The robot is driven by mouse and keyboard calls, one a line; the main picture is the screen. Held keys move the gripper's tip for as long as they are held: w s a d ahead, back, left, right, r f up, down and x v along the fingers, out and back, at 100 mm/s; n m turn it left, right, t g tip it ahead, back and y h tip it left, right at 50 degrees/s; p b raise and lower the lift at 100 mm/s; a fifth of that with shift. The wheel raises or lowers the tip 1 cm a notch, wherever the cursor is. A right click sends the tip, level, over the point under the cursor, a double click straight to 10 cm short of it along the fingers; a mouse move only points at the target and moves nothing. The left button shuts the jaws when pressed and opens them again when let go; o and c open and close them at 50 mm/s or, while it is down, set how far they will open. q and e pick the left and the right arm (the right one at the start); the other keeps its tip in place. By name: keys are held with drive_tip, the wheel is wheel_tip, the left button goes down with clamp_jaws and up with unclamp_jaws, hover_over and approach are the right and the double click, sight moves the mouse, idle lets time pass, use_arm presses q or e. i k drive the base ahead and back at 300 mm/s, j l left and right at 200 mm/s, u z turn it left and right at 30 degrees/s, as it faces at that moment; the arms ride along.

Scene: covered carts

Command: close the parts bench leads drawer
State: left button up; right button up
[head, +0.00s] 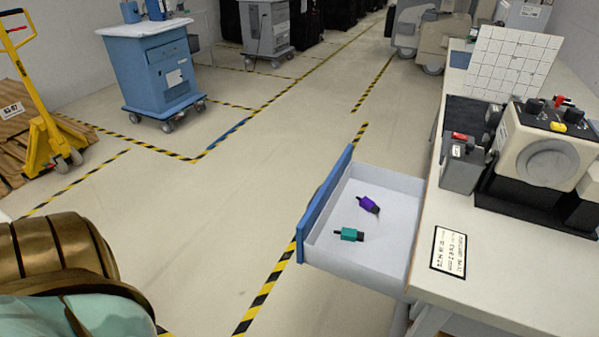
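The drawer (395,262) stands pulled out to the left from the parts bench (550,275). It has white walls and a blue front (322,208) that faces left. A purple-and-black connector (369,204) and a teal-and-black connector (351,234) lie on its white floor. A label card (449,251) lies on the bench top beside the drawer. Neither of my grippers shows in the head view. The outer face of the drawer front is mostly hidden.
A cream-and-black device (545,156), a grey box (461,166) and a white gridded board (508,62) stand on the bench. A blue cart (158,75) and a yellow pallet jack (45,125) stand at the left.

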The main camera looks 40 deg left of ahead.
sight(381, 263)
drive_tip(key=j, duration=0.7)
drive_tip(key=i+j, duration=0.1)
drive_tip(key=j, duration=1.25)
drive_tip(key=i+u, duration=0.05)
